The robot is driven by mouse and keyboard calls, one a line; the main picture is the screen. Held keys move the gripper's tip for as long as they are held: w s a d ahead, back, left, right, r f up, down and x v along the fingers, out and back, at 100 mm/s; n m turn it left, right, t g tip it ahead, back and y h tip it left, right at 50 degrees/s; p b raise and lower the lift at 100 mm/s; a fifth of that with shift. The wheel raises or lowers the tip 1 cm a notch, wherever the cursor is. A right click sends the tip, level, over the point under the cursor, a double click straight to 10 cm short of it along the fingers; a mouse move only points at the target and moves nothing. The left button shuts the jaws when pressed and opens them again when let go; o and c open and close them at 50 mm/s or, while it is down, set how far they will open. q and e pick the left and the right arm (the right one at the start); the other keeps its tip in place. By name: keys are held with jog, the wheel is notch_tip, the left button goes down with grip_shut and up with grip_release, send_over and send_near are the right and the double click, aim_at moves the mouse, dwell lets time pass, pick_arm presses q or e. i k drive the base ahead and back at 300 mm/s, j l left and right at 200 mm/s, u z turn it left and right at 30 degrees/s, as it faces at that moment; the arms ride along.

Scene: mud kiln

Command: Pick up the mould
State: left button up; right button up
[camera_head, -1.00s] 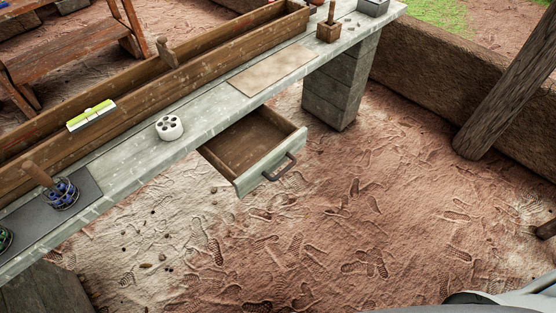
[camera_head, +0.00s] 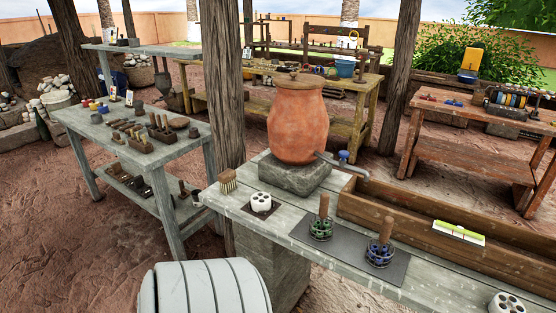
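I cannot tell which thing is the mould. On the near grey bench (camera_head: 285,225), a white round piece with holes in its top (camera_head: 261,199) sits on a small brown square. A similar white piece (camera_head: 507,304) is cut by the bottom right edge. Between them, a green round tool with a wooden handle (camera_head: 321,229) and a blue one (camera_head: 380,254) stand on a dark mat (camera_head: 345,262). On the left table (camera_head: 85,128) are several small dark and brown blocks, some with upright wooden handles (camera_head: 160,128), too small to identify. Neither gripper is in view.
A terracotta jar (camera_head: 298,125) stands on a stone block (camera_head: 294,175) by a blue-handled tap (camera_head: 344,157). A wooden post (camera_head: 222,90) rises between the tables. Bare ground (camera_head: 60,230) lies at left.

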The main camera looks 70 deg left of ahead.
aim_at(262, 200)
jog(key=u, duration=2.3)
jog(key=i+j, duration=0.4)
jog(key=i, duration=0.15)
jog(key=i+j, duration=0.4)
jog(key=i, duration=0.15)
